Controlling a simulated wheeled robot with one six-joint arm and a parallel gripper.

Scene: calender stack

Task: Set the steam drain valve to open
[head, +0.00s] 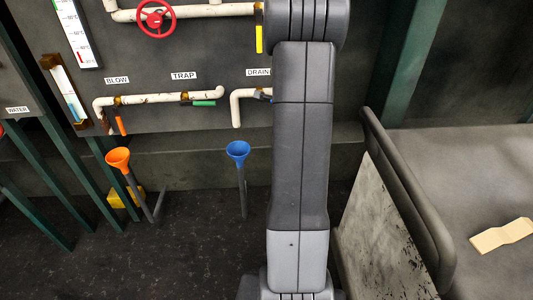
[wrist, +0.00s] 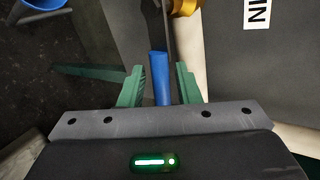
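The drain valve sits on the white drain pipe (head: 236,106) under the DRAIN label (head: 257,72). My arm hides most of this valve in the head view. In the wrist view its blue lever handle (wrist: 160,76) lies between the two green fingers of my gripper (wrist: 160,70), with a narrow gap on each side. The brass valve body (wrist: 185,7) shows at the top edge. My gripper is open around the handle and not closed on it. I cannot tell the valve's setting for sure. My gripper is hidden in the head view.
To the left are the trap valve's green handle (head: 204,103) and the blow valve's orange handle (head: 121,125). Blue (head: 238,150) and orange (head: 118,158) funnels stand below. A red handwheel (head: 156,19) is above. A bench with a raised rail (head: 408,195) stands at the right.

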